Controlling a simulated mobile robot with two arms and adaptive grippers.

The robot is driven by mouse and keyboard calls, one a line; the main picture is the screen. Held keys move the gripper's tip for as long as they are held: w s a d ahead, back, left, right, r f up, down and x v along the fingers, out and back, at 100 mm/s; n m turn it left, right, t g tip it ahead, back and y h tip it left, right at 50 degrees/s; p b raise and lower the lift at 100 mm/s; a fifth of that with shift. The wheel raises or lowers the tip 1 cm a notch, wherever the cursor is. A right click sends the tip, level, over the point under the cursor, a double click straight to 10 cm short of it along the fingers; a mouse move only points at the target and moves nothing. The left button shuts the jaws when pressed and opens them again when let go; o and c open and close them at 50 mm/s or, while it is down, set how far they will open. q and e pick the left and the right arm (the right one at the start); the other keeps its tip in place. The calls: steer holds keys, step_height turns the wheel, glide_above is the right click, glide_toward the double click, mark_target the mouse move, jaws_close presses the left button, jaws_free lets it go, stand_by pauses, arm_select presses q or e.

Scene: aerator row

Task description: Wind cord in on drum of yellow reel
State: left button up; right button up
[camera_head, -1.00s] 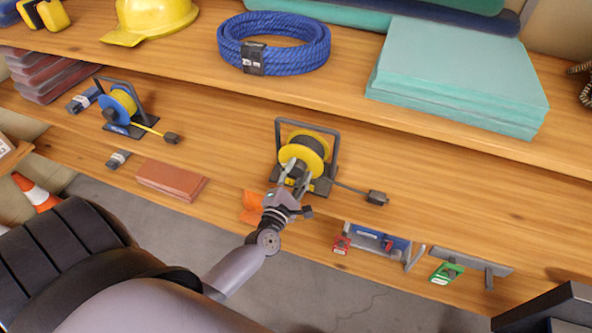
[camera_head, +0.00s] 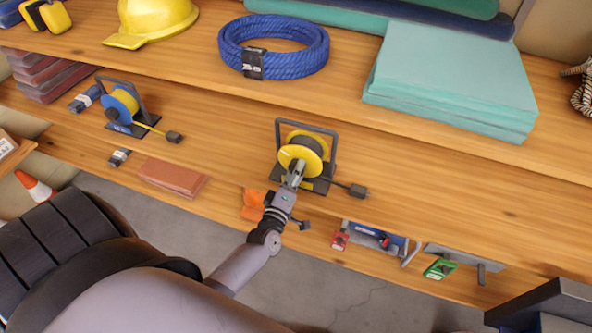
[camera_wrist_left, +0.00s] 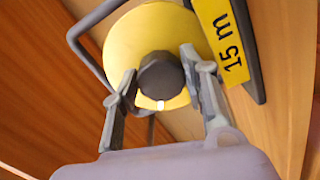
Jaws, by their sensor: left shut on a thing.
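The yellow reel (camera_head: 303,153) stands upright in a dark frame on the lower wooden shelf, with dark cord on its drum. A short dark cord runs out to the right and ends in a black plug (camera_head: 357,191) on the shelf. My left gripper (camera_head: 295,172) is at the reel's front face. In the left wrist view its fingers stand either side of a dark round knob (camera_wrist_left: 160,76) on the yellow disc (camera_wrist_left: 125,45), and it is shut on this knob. A yellow "15 m" label (camera_wrist_left: 228,40) shows beside it. My right gripper is out of view.
A blue reel (camera_head: 121,102) with yellow cord stands to the left. A reddish-brown stack (camera_head: 172,178) and orange item (camera_head: 253,204) lie near the shelf's front edge. The upper shelf holds blue rope (camera_head: 273,60) and teal sheets (camera_head: 450,80). Shelf right of the plug is clear.

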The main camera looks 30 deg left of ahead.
arm_select(q)
steer(key=m+p, duration=0.1)
steer(key=m, duration=0.5)
steer(key=shift+f+m, duration=0.15)
steer(key=shift+m, duration=0.15)
steer(key=m+p, duration=0.1)
steer(key=m, duration=0.4)
steer(key=shift+a+f, duration=0.1)
steer(key=shift+m, duration=0.3)
steer(key=o, duration=1.1)
steer(key=shift+o, duration=0.2)
steer(key=shift+s, duration=0.1)
steer(key=v, duration=1.2)
steer(key=shift+a, duration=0.1)
